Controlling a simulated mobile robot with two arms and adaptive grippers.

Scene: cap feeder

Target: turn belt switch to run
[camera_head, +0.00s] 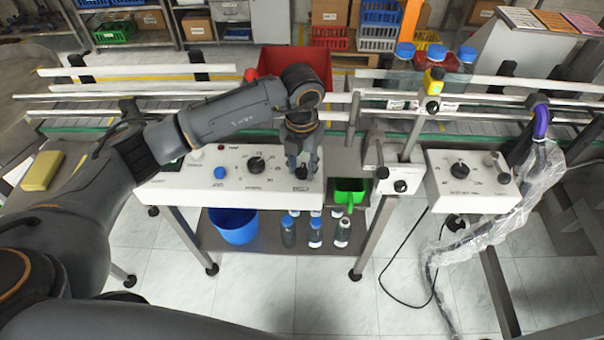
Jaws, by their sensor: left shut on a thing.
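The white control panel (170,189) stands in the middle in front of the conveyor. My left gripper (300,172) reaches down onto its right part, fingers pointing down just above a dark label at the front edge. The fingers are shut on the belt switch there. The switch is mostly hidden by the fingers, so its setting cannot be read. A black dial (255,163) and a blue button (219,173) sit on the panel left of the gripper. My right gripper is not in view.
The conveyor rail (230,99) runs behind the panel, with a red bin (320,62) behind my wrist. A second control box (459,190) stands at the right. Below are a blue bucket (234,228), bottles (315,233) and a green scoop (349,191).

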